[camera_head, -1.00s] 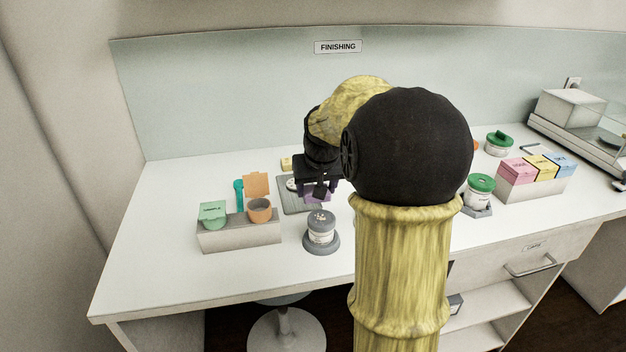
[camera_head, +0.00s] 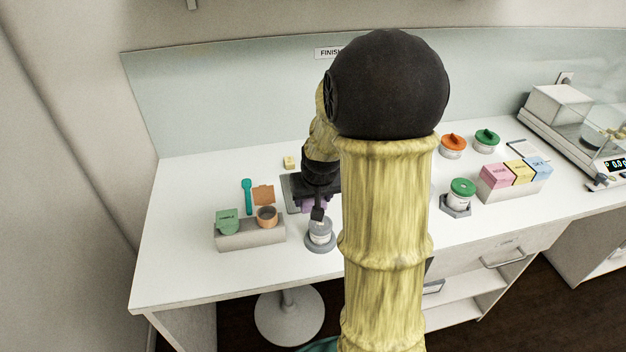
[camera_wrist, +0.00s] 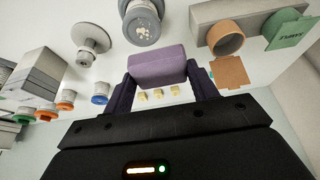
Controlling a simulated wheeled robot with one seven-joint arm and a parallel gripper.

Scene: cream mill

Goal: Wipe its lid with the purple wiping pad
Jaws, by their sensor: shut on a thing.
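My gripper (camera_head: 318,206) is shut on the purple wiping pad (camera_wrist: 157,66), which spans between its two fingers in the wrist view. The pad also shows in part behind the fingers in the head view (camera_head: 308,206).
A grey block (camera_head: 250,234) holding a green card and an orange cup (camera_head: 267,216) stands left of the jar. A teal spoon (camera_head: 247,196) is behind it. Jars with orange (camera_head: 453,143) and green lids and a rack of coloured boxes (camera_head: 515,186) stand right. My arm hides the bench's middle.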

